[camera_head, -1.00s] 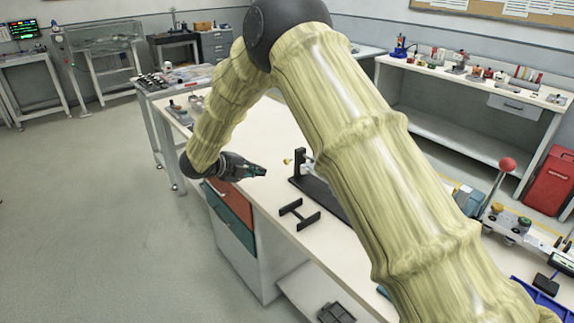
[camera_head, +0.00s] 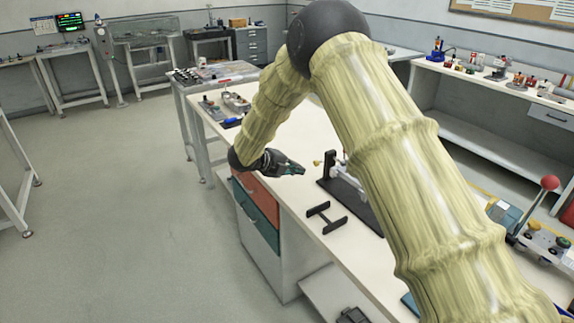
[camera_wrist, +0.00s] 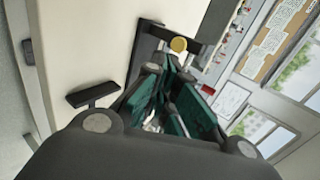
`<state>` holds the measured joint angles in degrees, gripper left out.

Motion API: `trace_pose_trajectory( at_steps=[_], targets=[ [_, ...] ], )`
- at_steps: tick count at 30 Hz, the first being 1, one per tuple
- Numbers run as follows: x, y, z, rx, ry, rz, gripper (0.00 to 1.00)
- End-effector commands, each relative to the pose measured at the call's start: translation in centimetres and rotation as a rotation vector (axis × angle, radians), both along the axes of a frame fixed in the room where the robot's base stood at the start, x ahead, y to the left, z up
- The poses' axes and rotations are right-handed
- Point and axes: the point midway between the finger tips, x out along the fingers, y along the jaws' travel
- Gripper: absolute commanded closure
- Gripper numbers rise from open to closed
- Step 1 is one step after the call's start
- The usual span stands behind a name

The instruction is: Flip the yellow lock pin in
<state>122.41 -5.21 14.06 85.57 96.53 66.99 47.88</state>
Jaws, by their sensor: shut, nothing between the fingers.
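The yellow lock pin (camera_head: 317,163) shows as a small yellow knob at the upright end of a black fixture (camera_head: 327,184) on the white table. In the wrist view the round yellow knob (camera_wrist: 179,44) sits just beyond my fingertips, slightly above them in the picture. My gripper (camera_head: 299,170) is shut and empty. It is to the left of the knob in the head view, with a small gap between them. The green-padded fingers (camera_wrist: 166,92) also show in the wrist view. Part of the fixture is hidden behind my arm.
A black H-shaped stand (camera_head: 326,217) lies on the white table (camera_head: 300,140) in front of the fixture. Red and teal drawers (camera_head: 257,232) are under the table edge. A red-knobbed lever (camera_head: 550,183) stands at the right.

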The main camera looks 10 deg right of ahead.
Motion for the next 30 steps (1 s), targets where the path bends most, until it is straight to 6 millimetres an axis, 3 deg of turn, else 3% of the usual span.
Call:
trace_pose_trajectory(
  at_steps=[7, 15, 30],
  targets=[
    [1.4, -3.1, -2.0, -0.001, 0.001, 0.002, 1.00],
    [2.6, -5.8, -1.9, 0.001, -0.001, 0.003, 1.00],
    [2.9, -6.5, -2.1, 0.001, -0.002, 0.003, 1.00]
  ],
)
